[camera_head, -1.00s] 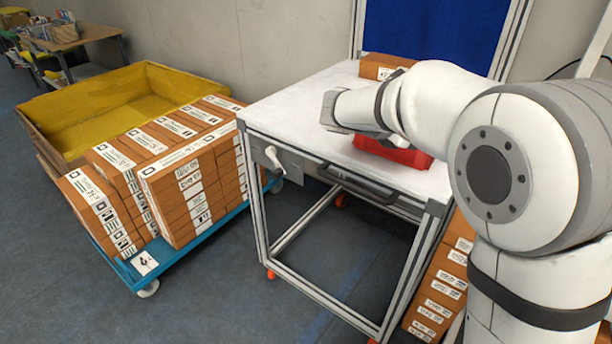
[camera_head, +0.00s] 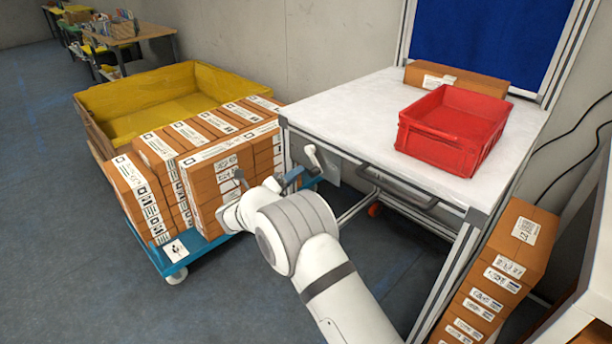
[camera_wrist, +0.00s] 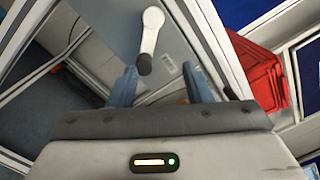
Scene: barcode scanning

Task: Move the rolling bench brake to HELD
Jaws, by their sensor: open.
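The rolling bench (camera_head: 350,105) has a white top. Its brake lever (camera_head: 315,158), a pale handle on a grey metal plate (camera_head: 330,174), is at the bench's left front corner. The lever's end lies between or just beyond the fingertips; I see no contact. In the head view my gripper (camera_head: 266,180) is low and left of the lever.
A blue cart (camera_head: 200,248) stacked with brown boxes (camera_head: 210,180) stands close left of my gripper, with a yellow bin behind it. A red crate (camera_head: 450,135) and a brown box (camera_head: 455,86) sit on the bench. More boxes (camera_head: 510,260) stand at right.

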